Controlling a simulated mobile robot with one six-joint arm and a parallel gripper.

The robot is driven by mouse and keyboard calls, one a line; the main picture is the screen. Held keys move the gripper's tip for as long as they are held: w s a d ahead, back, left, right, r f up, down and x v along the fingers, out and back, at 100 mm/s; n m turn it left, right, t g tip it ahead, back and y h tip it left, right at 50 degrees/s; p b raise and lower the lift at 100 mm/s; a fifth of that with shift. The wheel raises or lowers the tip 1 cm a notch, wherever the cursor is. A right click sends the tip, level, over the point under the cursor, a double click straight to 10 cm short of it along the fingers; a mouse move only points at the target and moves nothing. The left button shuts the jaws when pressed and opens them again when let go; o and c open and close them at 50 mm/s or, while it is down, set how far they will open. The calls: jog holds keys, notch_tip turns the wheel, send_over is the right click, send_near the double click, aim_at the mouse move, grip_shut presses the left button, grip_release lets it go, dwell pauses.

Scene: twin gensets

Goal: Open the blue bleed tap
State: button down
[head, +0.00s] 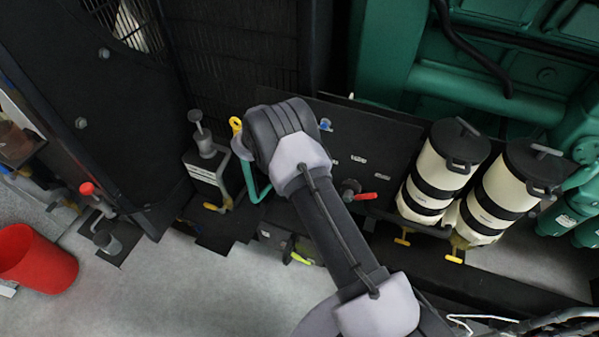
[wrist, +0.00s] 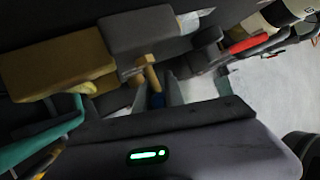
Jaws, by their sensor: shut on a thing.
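The blue bleed tap (wrist: 157,101) shows in the wrist view as a small blue piece below a brass stem (wrist: 149,73). My gripper (wrist: 156,92) has a finger on each side of the blue piece and is shut on it. The fingers and the gripper body hide part of the tap. In the head view my own arm covers the gripper and the place it holds. A small blue part (head: 326,125) shows on the dark panel just right of my wrist; I cannot tell whether it belongs to the same tap.
A red-handled valve (head: 362,196) sits right of my arm, also in the wrist view (wrist: 248,44). Two cream filter canisters (head: 428,178) with yellow taps stand further right. A teal hose (head: 249,181) and yellow ring (head: 236,124) are close left. A red bucket (head: 38,260) stands on open floor.

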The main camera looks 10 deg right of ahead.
jog(key=shift+d+r+h, duration=0.1)
jog(key=shift+r+h, duration=0.05)
jog(key=shift+h, duration=0.15)
jog(key=c, duration=1.5)
grip_release()
jog(key=shift+o, duration=0.2)
jog(key=p+v, duration=1.5)
jog(key=v, duration=0.2)
jog(key=shift+w+r, duration=0.15)
jog(key=shift+r, duration=0.1)
jog(key=shift+f, duration=0.15)
